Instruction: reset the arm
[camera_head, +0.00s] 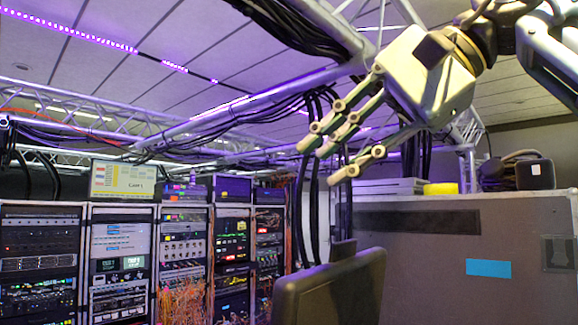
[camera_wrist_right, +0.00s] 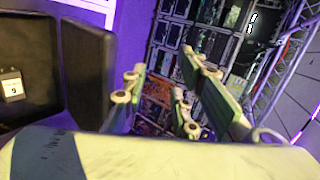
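My right gripper (camera_head: 327,162) hangs from the upper right in the head view, its pale body tilted and its fingers pointing down and left. The fingers are spread and nothing is between them. In the right wrist view, the fingers (camera_wrist_right: 155,86) also stand apart with a gap between, and the equipment racks show beyond them. My left gripper is not in the head view.
Equipment racks (camera_head: 183,250) with cables stand at the left. Metal truss (camera_head: 260,100) and black cables run overhead. A dark screen (camera_head: 330,290) stands below the gripper. A large grey case (camera_head: 460,260) with a yellow roll (camera_head: 440,188) on top is at the right.

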